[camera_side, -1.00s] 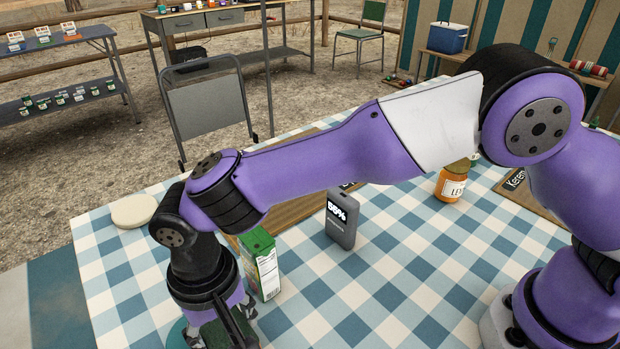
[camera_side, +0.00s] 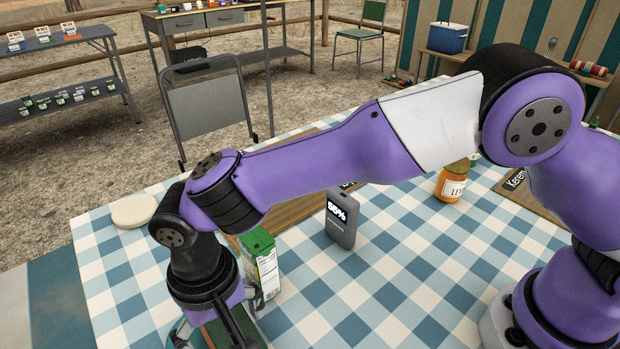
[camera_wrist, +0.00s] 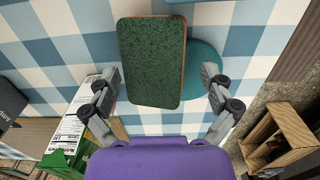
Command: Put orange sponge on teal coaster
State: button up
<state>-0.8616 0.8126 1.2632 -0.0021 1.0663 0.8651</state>
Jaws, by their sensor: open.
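The orange sponge (camera_wrist: 152,62) has a dark green top face, with orange showing along its edges. In the wrist view it lies across the left part of the round teal coaster (camera_wrist: 199,54), extending past it to the left. The coaster's right part shows beside it. My gripper (camera_wrist: 161,76) is open, with one finger on each side of the sponge's near end. The right finger stands over the coaster. In the side view my gripper (camera_side: 218,318) is low at the table's near left, and the sponge's green face (camera_side: 216,336) shows partly between the fingers.
A green and white carton (camera_side: 265,265) stands close to the right of my gripper. A grey device with a percentage display (camera_side: 341,222) and an orange jar (camera_side: 452,184) stand farther right. A round cream object (camera_side: 134,211) lies at the back left. The checkered cloth's front middle is clear.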

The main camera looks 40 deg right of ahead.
aim_at(224, 329)
notch_tip(224, 329, up, 11)
jog(key=w+d+r+t+y, duration=0.1)
jog(key=d+r, duration=0.2)
jog(key=d, duration=0.3)
jog(key=w+d+r, duration=0.2)
jog(key=d+r, duration=0.1)
jog(key=d, duration=0.3)
jog(key=s+d+f+t, duration=0.1)
jog(key=s+d+t, duration=0.1)
jog(key=s+d, duration=0.3)
jog(key=s+d+f+t+h, duration=0.1)
jog(key=s+d, duration=0.3)
jog(key=d, duration=1)
jog(key=shift+s+d+f+t, duration=0.15)
jog(key=shift+s+d+t, duration=0.15)
jog(key=shift+t, duration=0.5)
jog(key=shift+o, duration=0.4)
jog(key=shift+a, duration=0.1)
